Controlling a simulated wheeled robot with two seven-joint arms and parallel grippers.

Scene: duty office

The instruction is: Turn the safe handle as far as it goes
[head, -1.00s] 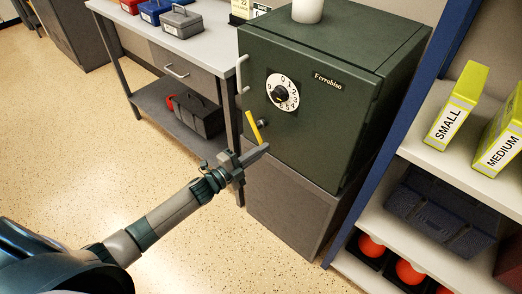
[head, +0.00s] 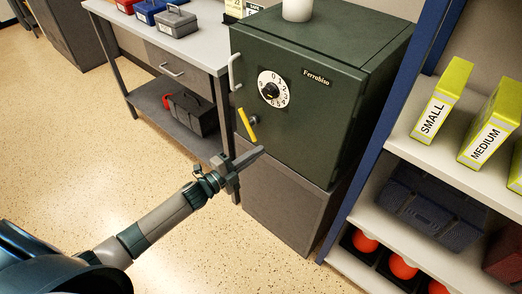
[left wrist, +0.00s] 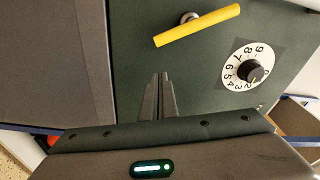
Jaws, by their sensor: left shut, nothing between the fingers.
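The safe (head: 310,100) is a dark green box with a white number dial (head: 272,89) on its door, standing on a grey base. The yellow safe handle (head: 246,124) is a bar below and left of the dial, tilted in the head view. It also shows in the left wrist view (left wrist: 197,25), near the top. My left gripper (head: 261,152) is shut and empty, just below and right of the handle and apart from it. Its closed fingers (left wrist: 163,78) point toward the door below the handle in the left wrist view. My right gripper is not in view.
A light curved door pull (head: 236,72) sits at the safe's left edge. A white cylinder (head: 297,10) stands on top. A desk (head: 185,45) with small boxes is at the left. A blue-framed shelf with yellow boxes (head: 442,98) is close at the right. Open floor lies left.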

